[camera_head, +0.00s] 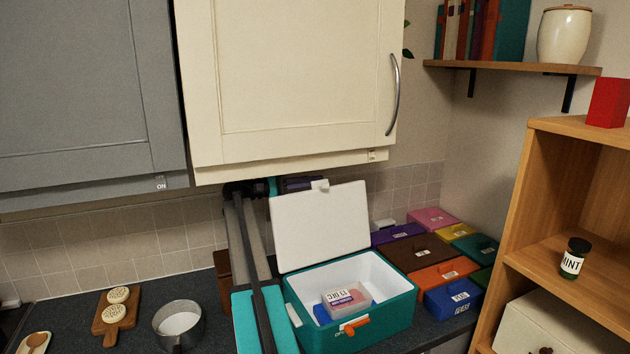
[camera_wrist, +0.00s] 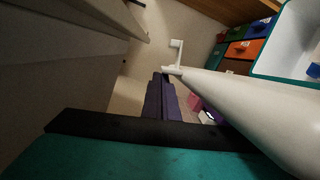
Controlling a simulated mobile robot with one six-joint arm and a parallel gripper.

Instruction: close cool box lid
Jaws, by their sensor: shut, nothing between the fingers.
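The cool box (camera_head: 378,325) is teal with a white inside and stands on the dark counter with its white lid (camera_head: 322,228) raised open, nearly upright, tilted a little back. A small white latch tab shows on the lid's top edge. My gripper (camera_head: 300,184) is shut and empty, behind the lid's top edge, partly hidden by it. In the wrist view my gripper (camera_wrist: 163,78) reaches along the back of the lid (camera_wrist: 235,100), close to the latch tab; I cannot tell whether they touch. The teal box rim (camera_wrist: 254,66) shows beyond the lid.
A tub with a printed label (camera_head: 347,299) is inside the box. Several coloured labelled boxes (camera_head: 452,298) stand close at its right. A cream wall cupboard (camera_head: 290,80) hangs just above the lid. A saucepan (camera_head: 179,325) and a wooden board (camera_head: 113,318) are at left.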

